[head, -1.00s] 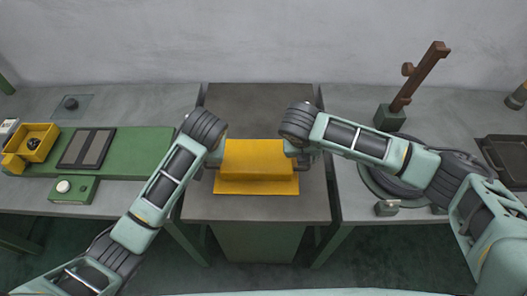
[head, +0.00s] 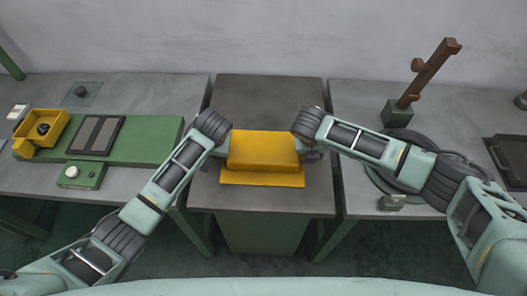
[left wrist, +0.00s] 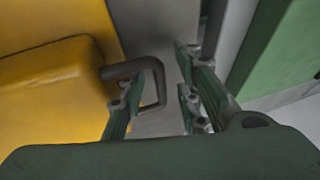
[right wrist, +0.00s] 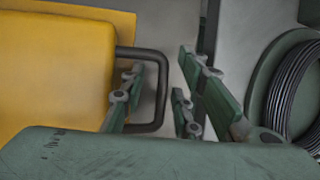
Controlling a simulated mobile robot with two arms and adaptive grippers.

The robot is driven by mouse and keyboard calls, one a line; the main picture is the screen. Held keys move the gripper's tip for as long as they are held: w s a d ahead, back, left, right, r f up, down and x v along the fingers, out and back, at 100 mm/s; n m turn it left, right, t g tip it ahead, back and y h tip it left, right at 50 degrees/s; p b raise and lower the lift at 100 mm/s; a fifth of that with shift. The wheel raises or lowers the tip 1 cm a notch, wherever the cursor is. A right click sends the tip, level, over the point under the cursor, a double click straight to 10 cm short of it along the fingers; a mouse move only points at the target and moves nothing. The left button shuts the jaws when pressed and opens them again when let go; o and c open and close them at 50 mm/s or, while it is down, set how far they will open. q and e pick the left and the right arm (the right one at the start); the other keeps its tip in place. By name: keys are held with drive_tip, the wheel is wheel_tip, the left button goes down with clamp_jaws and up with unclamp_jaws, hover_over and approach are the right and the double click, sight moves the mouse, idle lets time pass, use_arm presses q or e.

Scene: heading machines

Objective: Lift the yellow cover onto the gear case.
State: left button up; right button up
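The yellow cover (head: 263,151) is a block with a flat yellow flange, lying level on the grey middle table (head: 264,100). It has a dark loop handle on each side. My left gripper (left wrist: 158,88) is at the left handle (left wrist: 158,80). Its fingers are apart, one by the inside of the loop and one outside the bar. My right gripper (right wrist: 160,85) is at the right handle (right wrist: 162,90), its fingers likewise apart on either side of the bar. I cannot make out a separate gear case. My wrists partly hide both handles in the head view.
A green panel (head: 150,146) with a yellow bin (head: 42,130) and a button box (head: 82,175) lies on the left table. On the right table stand a brown post on a green base (head: 396,114) and a dark coil (head: 380,172). The middle table is clear behind the cover.

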use_arm(q)
drive_tip(key=shift+w+f, duration=0.15)
drive_tip(key=shift+f, duration=0.1)
use_arm(e)
drive_tip(key=shift+w+d+f, duration=0.1)
drive_tip(key=shift+w+f, duration=0.05)
drive_tip(key=shift+f, duration=0.15)
use_arm(q)
drive_tip(key=shift+c, duration=0.5)
use_arm(e)
drive_tip(key=shift+c, duration=0.6)
use_arm(q)
clamp_jaws()
use_arm(e)
clamp_jaws()
use_arm(q)
drive_tip(key=shift+d+r, duration=0.1)
drive_tip(key=shift+d, duration=0.05)
use_arm(e)
drive_tip(key=shift+r, duration=0.1)
